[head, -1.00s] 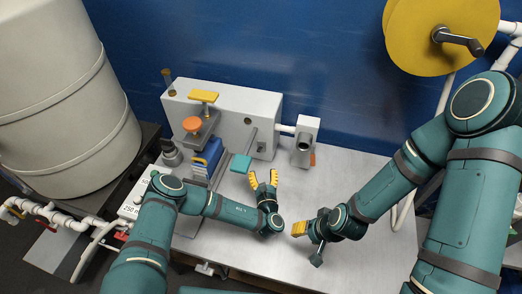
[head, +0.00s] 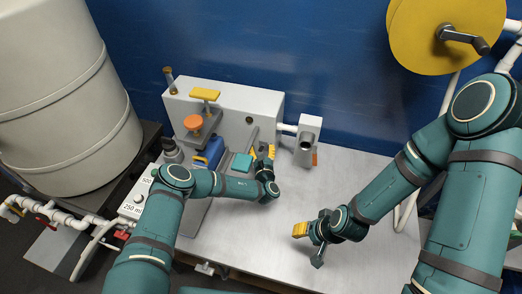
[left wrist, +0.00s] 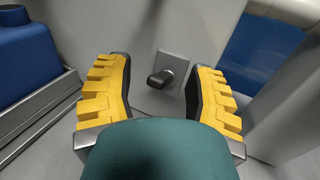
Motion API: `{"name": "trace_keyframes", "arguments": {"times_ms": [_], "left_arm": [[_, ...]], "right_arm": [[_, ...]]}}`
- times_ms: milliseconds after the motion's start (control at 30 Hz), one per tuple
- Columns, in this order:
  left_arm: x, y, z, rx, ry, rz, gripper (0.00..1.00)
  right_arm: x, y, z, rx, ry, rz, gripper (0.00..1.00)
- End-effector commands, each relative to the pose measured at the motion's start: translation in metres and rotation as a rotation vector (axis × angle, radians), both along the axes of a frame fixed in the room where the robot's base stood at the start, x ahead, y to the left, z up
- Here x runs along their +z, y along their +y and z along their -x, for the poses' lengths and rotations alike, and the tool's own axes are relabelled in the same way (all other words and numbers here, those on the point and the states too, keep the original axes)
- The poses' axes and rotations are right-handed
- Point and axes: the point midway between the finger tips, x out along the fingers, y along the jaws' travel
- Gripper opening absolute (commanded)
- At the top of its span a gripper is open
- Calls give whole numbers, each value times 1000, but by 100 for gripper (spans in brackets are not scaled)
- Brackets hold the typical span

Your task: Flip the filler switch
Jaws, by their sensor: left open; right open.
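A small black toggle switch (left wrist: 163,77) on a square grey plate shows in the left wrist view, on a pale upright face. I take it to be the filler switch; I cannot make it out in the head view. My left gripper (head: 263,152) is open and empty by the front of the grey machine (head: 230,112). In the left wrist view its yellow-padded fingers (left wrist: 162,80) stand on either side of the switch, seemingly short of it. My right gripper (head: 305,229) is over the right part of the table; its fingers look close together from this angle.
A grey upright fitting (head: 308,140) stands right of the machine. The metal table (head: 350,185) is clear between the grippers.

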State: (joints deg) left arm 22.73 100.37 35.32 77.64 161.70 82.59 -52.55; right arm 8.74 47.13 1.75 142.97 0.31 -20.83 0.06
Motion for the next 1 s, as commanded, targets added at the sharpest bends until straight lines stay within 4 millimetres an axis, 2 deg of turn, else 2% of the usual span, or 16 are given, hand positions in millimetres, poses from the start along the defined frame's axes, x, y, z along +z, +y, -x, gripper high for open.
{"name": "trace_keyframes", "arguments": {"times_ms": [67,200,233,533,800,1000], "left_arm": [[0,0,0,0,0,0,53],[0,0,0,0,0,0,4],[0,0,0,0,0,0,0],[-3,1,1,2,-14,1,0],[-13,2,2,5,-175,34,0],[-12,2,3,5,-238,45,0]], "right_arm": [[0,0,0,0,0,0,47],[0,0,0,0,0,0,47],[0,0,0,0,0,0,47],[-4,0,0,0,0,0,47],[-37,2,-1,-1,1,6,47],[-46,2,-1,-1,2,8,47]]}}
